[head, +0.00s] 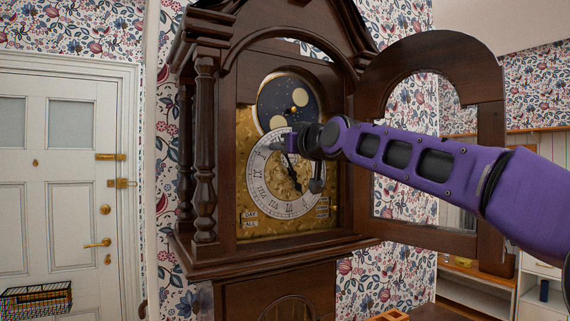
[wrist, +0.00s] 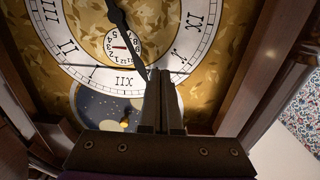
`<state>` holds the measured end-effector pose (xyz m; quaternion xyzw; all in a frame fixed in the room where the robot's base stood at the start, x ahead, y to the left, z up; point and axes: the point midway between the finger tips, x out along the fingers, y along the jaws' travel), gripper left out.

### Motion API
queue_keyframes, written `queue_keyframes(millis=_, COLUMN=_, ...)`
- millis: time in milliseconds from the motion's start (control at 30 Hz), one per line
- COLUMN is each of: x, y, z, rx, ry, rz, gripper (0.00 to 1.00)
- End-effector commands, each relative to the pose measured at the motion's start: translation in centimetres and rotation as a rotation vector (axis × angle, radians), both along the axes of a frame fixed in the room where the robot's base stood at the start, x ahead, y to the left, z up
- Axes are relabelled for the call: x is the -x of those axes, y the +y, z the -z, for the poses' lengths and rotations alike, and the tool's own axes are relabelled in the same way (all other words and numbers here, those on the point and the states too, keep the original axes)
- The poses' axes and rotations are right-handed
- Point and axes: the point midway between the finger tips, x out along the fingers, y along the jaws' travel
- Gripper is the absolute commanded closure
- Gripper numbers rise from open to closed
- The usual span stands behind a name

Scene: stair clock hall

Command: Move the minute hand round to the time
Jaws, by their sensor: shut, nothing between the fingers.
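The tall dark wood clock (head: 207,150) has a gold face with a white numeral ring (head: 256,175), also seen upside down in the wrist view (wrist: 70,72). The dark minute hand (wrist: 129,32) points up to just before XII, on the XI side. In the head view a dark hand (head: 297,184) slants down to the lower right, near V. My gripper (head: 279,146) is at the top of the dial, partly covering it. In the wrist view its fingers (wrist: 161,74) are shut and empty, right beside the minute hand's tip. I cannot tell whether they touch.
The clock's arched door (head: 490,125) stands open to the right, behind my arm. A carved pillar (head: 205,150) flanks the face on the left. A moon disc (head: 287,93) sits above the dial. A white door (head: 65,170) and a wire basket (head: 35,300) are at the left.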

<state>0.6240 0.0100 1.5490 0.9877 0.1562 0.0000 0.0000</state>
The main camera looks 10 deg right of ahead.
Motion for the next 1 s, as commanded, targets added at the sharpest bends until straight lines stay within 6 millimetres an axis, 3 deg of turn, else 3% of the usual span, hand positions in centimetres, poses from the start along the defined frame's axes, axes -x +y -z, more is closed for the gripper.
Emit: queue_keyframes(millis=1000, x=-0.6, y=-1.9, z=-1.2, rx=0.0, ry=0.0, rz=0.0, gripper=1.0)
